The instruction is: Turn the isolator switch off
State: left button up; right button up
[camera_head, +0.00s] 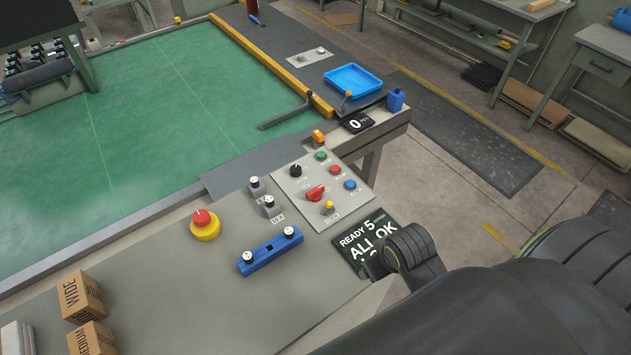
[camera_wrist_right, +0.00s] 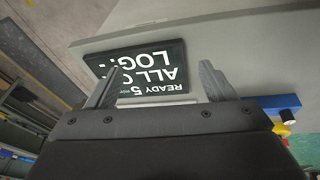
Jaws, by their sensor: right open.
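A grey control panel (camera_head: 321,212) on the bench carries a red rotary knob (camera_head: 316,193), which looks like the isolator switch; its label is too small to read. Beside it are a black knob (camera_head: 296,170), green, red and blue buttons, and a yellow-topped toggle (camera_head: 328,207). My right gripper (camera_wrist_right: 158,82) is open and empty in the right wrist view, its fingers over the black display (camera_wrist_right: 140,68). In the head view my right arm covers the lower right corner of that display (camera_head: 362,240), apart from the knob. My left gripper is not in view.
A red mushroom button on a yellow base (camera_head: 205,226) and a blue bar with two knobs (camera_head: 270,251) stand left of the panel. Cardboard boxes (camera_head: 81,297) sit at the lower left. A blue tray (camera_head: 352,80) lies at the back.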

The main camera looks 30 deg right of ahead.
jog(key=shift+n+g, duration=0.3)
jog(key=shift+g, duration=0.1)
jog(key=w, duration=0.7)
jog(key=shift+a+f, duration=0.1)
jog(key=shift+f, duration=0.05)
jog(key=w+r, duration=0.1)
jog(key=w, duration=0.9)
notch_tip(320, 180, up, 10)
jog(key=r+n+g+y, duration=0.1)
jog(key=g, duration=0.1)
send_over(315, 190)
notch_tip(315, 190, down, 18)
jog(key=b, duration=0.4)
jog(key=shift+r+b, duration=0.2)
jog(key=shift+b, duration=0.15)
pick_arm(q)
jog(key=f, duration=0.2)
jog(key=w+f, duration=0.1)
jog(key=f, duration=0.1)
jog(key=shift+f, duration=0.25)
pick_arm(e)
jog(key=c, duration=1)
